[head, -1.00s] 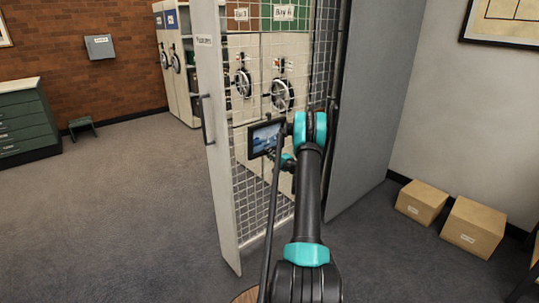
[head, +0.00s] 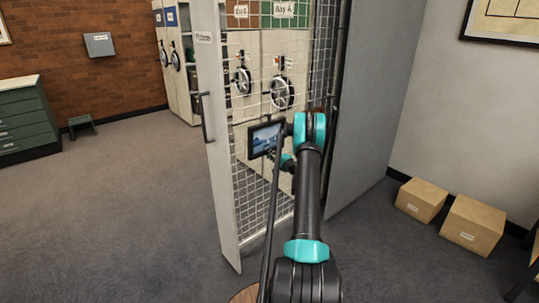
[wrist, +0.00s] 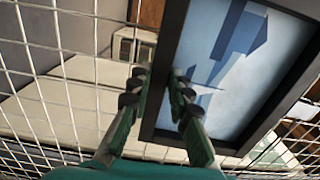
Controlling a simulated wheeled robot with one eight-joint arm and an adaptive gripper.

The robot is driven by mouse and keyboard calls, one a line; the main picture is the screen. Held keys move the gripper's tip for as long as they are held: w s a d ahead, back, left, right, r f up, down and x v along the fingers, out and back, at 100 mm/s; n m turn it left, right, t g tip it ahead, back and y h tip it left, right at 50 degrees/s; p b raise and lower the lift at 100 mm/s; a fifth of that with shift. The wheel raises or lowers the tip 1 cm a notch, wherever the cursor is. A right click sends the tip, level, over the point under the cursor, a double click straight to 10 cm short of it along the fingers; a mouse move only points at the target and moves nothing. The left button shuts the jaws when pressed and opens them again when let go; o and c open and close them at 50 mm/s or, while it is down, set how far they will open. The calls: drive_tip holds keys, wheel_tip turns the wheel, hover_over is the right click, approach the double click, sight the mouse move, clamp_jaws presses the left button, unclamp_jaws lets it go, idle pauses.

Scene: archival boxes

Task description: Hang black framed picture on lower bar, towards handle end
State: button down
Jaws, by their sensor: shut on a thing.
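The black framed picture (head: 266,138), with a blue image, is upright in front of the wire mesh of the pull-out rack panel (head: 222,190). It also shows in the wrist view (wrist: 235,70), tilted in that picture. My gripper (wrist: 158,88) is shut on the frame's side edge, with one finger on each side of it. In the head view my gripper (head: 286,160) is partly hidden by my arm. The handle (head: 206,117) is on the panel's near left edge, left of the picture. I cannot make out the lower bar or whether the picture touches the mesh.
A grey panel (head: 365,130) stands close to the right of my arm. Two cardboard boxes (head: 421,200) (head: 472,225) lie by the right wall. Shelving with handwheels (head: 281,92) is behind the mesh. A green drawer cabinet (head: 27,118) stands far left. The left floor is open.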

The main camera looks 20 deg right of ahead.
drive_tip(key=c, duration=1.3)
unclamp_jaws()
drive_tip(key=shift+c, duration=0.3)
